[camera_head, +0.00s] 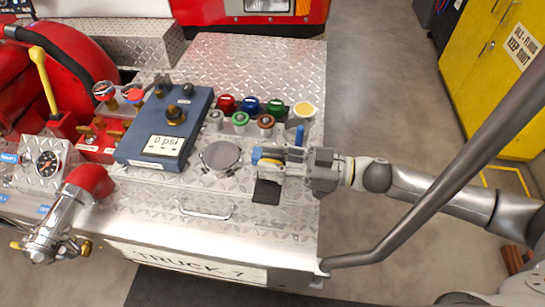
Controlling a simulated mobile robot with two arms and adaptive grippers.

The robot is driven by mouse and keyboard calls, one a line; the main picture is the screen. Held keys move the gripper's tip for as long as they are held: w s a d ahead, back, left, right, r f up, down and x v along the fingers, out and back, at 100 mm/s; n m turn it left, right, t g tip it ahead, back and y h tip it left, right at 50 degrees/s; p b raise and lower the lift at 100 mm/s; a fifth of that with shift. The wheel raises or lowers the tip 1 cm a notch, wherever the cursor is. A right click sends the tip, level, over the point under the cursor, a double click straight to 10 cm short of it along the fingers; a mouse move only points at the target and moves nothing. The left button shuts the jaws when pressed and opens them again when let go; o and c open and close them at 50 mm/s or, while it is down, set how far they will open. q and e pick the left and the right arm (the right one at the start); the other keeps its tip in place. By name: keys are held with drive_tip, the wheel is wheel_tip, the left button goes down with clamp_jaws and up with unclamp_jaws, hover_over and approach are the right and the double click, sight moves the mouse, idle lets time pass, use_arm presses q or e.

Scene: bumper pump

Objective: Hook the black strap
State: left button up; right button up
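A short, flat black piece (266,191), which looks like the black strap, lies on the diamond-plate bumper top (265,55) near its front edge. My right gripper (262,158) reaches in from the right, with its blue-tipped fingers pointing left. It is just above the black piece in the picture and partly covers its upper end. I cannot tell whether the fingers touch it or hold it, or how far they are apart. No hook for the strap can be made out. My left gripper is not in view.
A blue pump box (183,146) reading 0 psi, a round grey cap (221,156) and several coloured caps stand left of and behind the gripper. A grey rail (440,170) crosses at right. A red elbow pipe (90,182) is at left. A yellow cabinet (485,70) stands behind open floor.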

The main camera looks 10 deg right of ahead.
sight(270, 191)
clamp_jaws()
idle(0.3)
drive_tip(key=shift+f, duration=0.1)
drive_tip(key=s+f+n, duration=0.1)
drive_tip(key=s+a+n, duration=0.1)
drive_tip(key=s+f, duration=0.1)
drive_tip(key=s, duration=0.1)
drive_tip(key=shift+a+f+n+b, duration=0.2)
drive_tip(key=shift+f+n+b, duration=0.15)
drive_tip(key=shift+n+b, duration=0.05)
drive_tip(key=shift+s+f, duration=0.15)
drive_tip(key=shift+f, duration=0.05)
unclamp_jaws()
drive_tip(key=shift+r, duration=0.1)
